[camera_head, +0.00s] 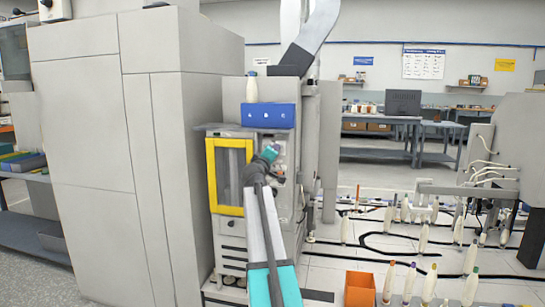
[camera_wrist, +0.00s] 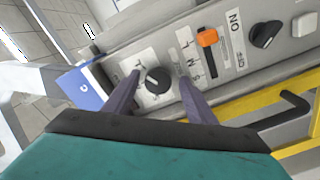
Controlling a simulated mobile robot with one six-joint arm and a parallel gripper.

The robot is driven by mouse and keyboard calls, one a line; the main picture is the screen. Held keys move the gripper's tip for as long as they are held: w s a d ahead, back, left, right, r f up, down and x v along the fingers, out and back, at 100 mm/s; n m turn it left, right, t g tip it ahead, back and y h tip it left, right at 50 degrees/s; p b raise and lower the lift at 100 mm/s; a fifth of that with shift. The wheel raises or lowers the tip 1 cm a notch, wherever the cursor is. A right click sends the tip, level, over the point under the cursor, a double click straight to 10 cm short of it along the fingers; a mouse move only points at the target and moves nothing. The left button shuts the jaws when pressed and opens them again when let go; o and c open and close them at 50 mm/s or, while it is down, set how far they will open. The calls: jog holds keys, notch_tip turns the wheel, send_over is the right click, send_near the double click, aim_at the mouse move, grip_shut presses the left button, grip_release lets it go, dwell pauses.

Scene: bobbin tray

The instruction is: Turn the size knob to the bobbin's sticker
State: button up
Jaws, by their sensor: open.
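In the wrist view, a round black knob (camera_wrist: 158,80) sits on a pale plate on the grey control panel (camera_wrist: 228,75). Letters that look like L, M and S run along the panel to its right. Its pointer direction is too small to read surely. My gripper (camera_wrist: 161,77) is open, with one dark finger on each side of this knob; I cannot tell whether they touch it. In the head view, my gripper (camera_head: 272,150) is at the machine's front and hides much of the panel. A pale bobbin (camera_head: 251,88) stands upright above the machine; its sticker is not readable.
An orange switch (camera_wrist: 207,37) and a second black knob (camera_wrist: 265,35) lie farther right on the panel. A yellow-framed door (camera_head: 211,178) is left of my gripper. A blue box (camera_head: 268,115) sits above. Several bobbins and an orange bin (camera_head: 360,289) stand at lower right.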

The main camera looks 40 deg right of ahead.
jog(key=p+v, duration=0.1)
jog(key=v, duration=1.3)
dwell(0.5)
jog(key=shift+w, duration=0.1)
dwell(0.3)
